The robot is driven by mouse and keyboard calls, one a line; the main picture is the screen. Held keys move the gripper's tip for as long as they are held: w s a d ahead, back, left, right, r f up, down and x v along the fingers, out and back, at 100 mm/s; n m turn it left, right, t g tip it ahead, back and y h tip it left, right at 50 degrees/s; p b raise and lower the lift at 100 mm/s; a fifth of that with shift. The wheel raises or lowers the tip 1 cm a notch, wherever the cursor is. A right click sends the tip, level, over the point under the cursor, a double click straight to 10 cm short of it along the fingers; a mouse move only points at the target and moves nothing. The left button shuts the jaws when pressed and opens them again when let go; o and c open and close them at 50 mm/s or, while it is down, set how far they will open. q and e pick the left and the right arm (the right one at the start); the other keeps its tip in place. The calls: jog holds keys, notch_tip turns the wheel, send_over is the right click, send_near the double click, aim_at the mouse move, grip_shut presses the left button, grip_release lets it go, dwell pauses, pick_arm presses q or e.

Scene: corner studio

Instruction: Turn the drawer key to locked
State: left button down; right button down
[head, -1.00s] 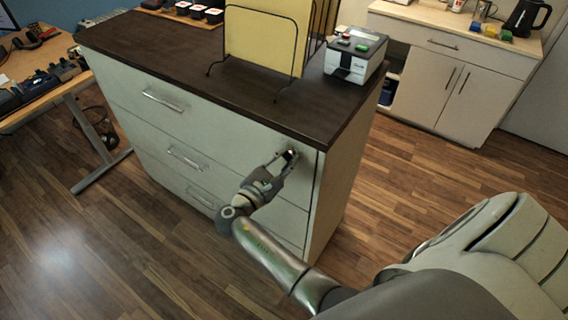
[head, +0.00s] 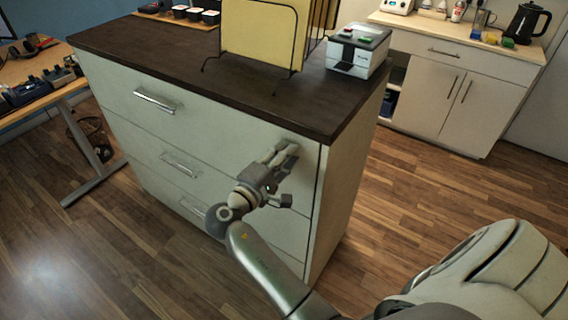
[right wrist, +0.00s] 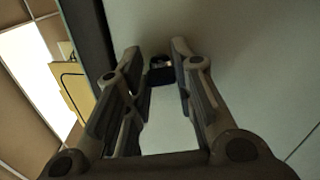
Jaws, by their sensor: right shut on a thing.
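The drawer cabinet (head: 215,125) has pale drawer fronts and a dark top. My right gripper (head: 285,153) is at the upper right corner of its top drawer, and its fingers hide the key and lock in the head view. In the right wrist view the small dark key (right wrist: 162,69) shows between the fingertips, close to the pale drawer front (right wrist: 235,50). My right gripper is shut on the key. The key's exact angle cannot be made out. My left gripper is not in view.
On the cabinet top stand a wire file rack (head: 262,35) with yellow folders and a white device (head: 357,52). Metal drawer handles (head: 156,101) stick out from the fronts. A desk (head: 40,85) is at the left and a counter (head: 450,85) at the back right. The wood floor between is clear.

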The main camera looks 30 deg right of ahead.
jog(key=shift+d+m+b, duration=0.1)
jog(key=shift+m+b, duration=0.5)
jog(key=shift+m, duration=0.2)
jog(key=c, duration=1.2)
grip_release()
